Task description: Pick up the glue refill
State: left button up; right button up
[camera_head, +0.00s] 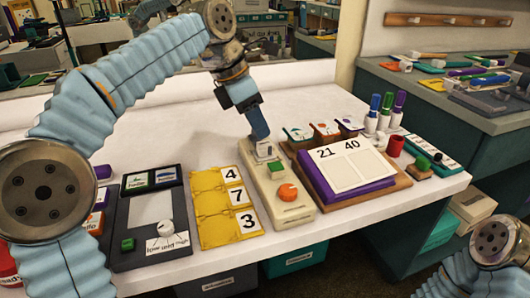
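My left gripper (262,138) points down at the far end of a cream device (295,211) with a green block (277,168) and an orange knob (288,192). A small whitish piece (265,151) shows right at its fingertips. I cannot tell if the fingers are closed on it or only touch or hover over it. Nothing is clearly readable as the glue refill. White bottles with blue, green and purple caps (385,108) stand at the back right. My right gripper is out of the picture; only part of my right arm shows at the lower right.
A yellow number board (208,222) and a dark tray (122,257) lie left of the device. A purple pad with a "21 40" sheet (350,165) lies right on a wooden base. A red cup (396,145) stands near the bottles. The white table's back left is clear.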

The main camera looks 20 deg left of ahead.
aim_at(266, 142)
pick_arm(q)
jog(key=b+x, duration=0.1)
jog(key=x, duration=0.4)
jog(key=shift+w+f, duration=0.15)
jog(key=shift+f, duration=0.25)
grip_shut()
jog(key=shift+r, duration=0.15)
